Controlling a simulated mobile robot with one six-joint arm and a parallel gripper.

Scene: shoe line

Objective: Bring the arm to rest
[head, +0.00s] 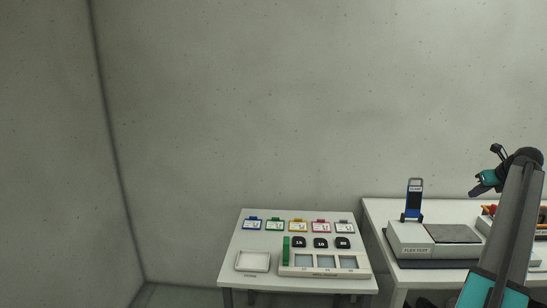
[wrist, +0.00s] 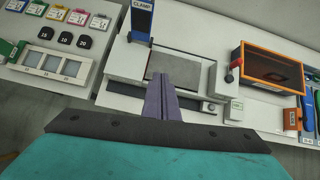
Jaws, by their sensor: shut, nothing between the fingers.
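My gripper (head: 475,192) is held up in the air at the right of the head view, above the right-hand table and apart from everything on it. Its purple-grey fingers (wrist: 160,98) show in the middle of the wrist view, pressed together with nothing between them. My arm rises from the lower right of the head view and bends at the top. In the wrist view the fingers overlap the picture of a flat grey plate on a white machine below.
The white machine (head: 408,238) with a blue clamp (head: 414,199) stands on the right table (head: 375,211). An orange-framed box (wrist: 273,70) is right of it. The left table (head: 231,262) holds coloured tags, black pieces and a tray (head: 287,270). Air above the left table is clear.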

